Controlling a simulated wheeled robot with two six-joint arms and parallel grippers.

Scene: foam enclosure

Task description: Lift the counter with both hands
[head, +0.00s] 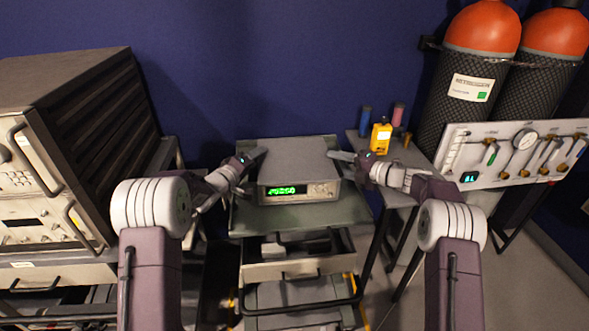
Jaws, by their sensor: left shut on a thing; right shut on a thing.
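The counter (298,160) is a grey box with a lit green display on its front panel. It is level, over the green-grey top of a cart (300,218). I cannot tell whether its underside touches that top. My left gripper (256,156) is shut on the counter's left side. My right gripper (343,156) is shut on the counter's right side. The fingertips are partly hard to make out against the grey casing.
A large equipment rack (75,140) stands close at the left. A side table (400,190) at the right holds a yellow device (381,137) and small cylinders. A gauge panel (515,152) and black-and-orange tanks (470,75) stand further right. An open drawer (300,268) is below the counter.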

